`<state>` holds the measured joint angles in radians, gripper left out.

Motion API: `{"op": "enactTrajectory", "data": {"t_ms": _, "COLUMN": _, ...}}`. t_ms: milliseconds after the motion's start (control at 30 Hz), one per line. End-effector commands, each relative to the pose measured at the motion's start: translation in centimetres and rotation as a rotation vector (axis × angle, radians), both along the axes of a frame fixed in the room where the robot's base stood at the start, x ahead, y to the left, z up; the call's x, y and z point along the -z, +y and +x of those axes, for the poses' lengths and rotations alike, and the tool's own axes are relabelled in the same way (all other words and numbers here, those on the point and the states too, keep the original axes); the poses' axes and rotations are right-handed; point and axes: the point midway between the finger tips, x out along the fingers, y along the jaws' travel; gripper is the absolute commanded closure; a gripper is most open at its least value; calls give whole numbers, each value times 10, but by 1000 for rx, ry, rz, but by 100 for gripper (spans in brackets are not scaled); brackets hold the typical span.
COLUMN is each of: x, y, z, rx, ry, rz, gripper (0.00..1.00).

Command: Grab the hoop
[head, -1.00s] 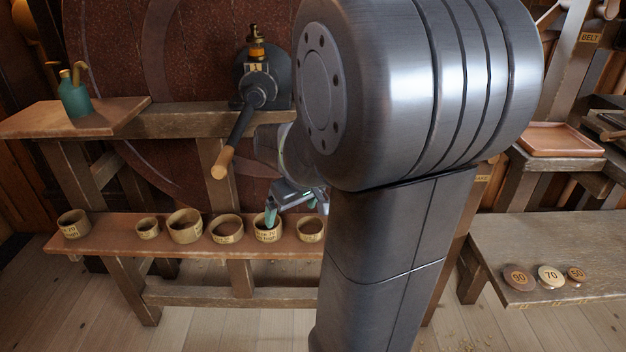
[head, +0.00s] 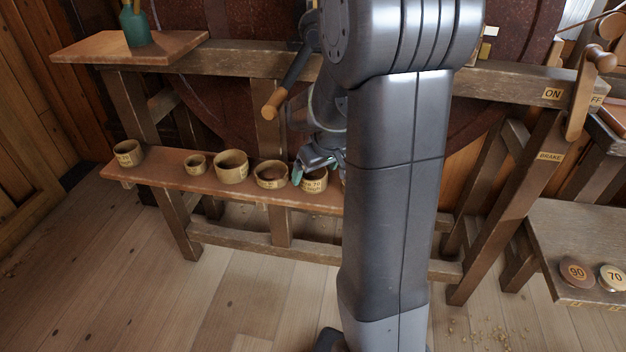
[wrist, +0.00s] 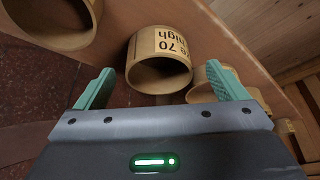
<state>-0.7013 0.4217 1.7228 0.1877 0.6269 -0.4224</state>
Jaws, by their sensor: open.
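Several tan hoops stand in a row on a narrow brown shelf (head: 222,190). The hoop marked "70" and "high" (head: 314,185) is at my gripper; part of its label is cut off from sight. In the wrist view this hoop (wrist: 160,72) lies ahead, between the lines of the two green fingers. My gripper (wrist: 162,88) is open with nothing held. In the head view my gripper (head: 318,164) is at the hoop's upper edge, with one green finger to its left; my arm hides the rest. I cannot tell whether they touch.
A neighbouring hoop (head: 271,175) stands close on the left. In the wrist view, other hoops flank the marked one, one (wrist: 55,25) at upper left and one (wrist: 205,85) behind the right finger. A crank handle (head: 275,103) hangs above the shelf.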

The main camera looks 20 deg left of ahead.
Motion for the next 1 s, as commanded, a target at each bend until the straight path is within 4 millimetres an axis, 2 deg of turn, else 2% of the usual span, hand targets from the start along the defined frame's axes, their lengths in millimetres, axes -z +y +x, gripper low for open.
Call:
{"op": "enactTrajectory", "data": {"t_ms": 33, "x": 9, "y": 4, "z": 4, "rx": 0, "ry": 2, "rz": -1, "gripper": 8}}
{"op": "enactTrajectory", "data": {"t_ms": 200, "x": 26, "y": 11, "z": 9, "rx": 0, "ry": 2, "rz": -1, "gripper": 8}}
{"op": "enactTrajectory", "data": {"t_ms": 467, "x": 28, "y": 12, "z": 10, "rx": 1, "ry": 0, "rz": 0, "gripper": 8}}
{"op": "enactTrajectory", "data": {"t_ms": 533, "x": 28, "y": 12, "z": 10, "rx": 1, "ry": 0, "rz": 0, "gripper": 16}}
{"op": "enactTrajectory", "data": {"t_ms": 733, "x": 28, "y": 12, "z": 10, "rx": 1, "ry": 0, "rz": 0, "gripper": 55}}
{"op": "enactTrajectory", "data": {"t_ms": 1000, "x": 27, "y": 12, "z": 10, "rx": 0, "ry": 0, "rz": 0, "gripper": 55}}
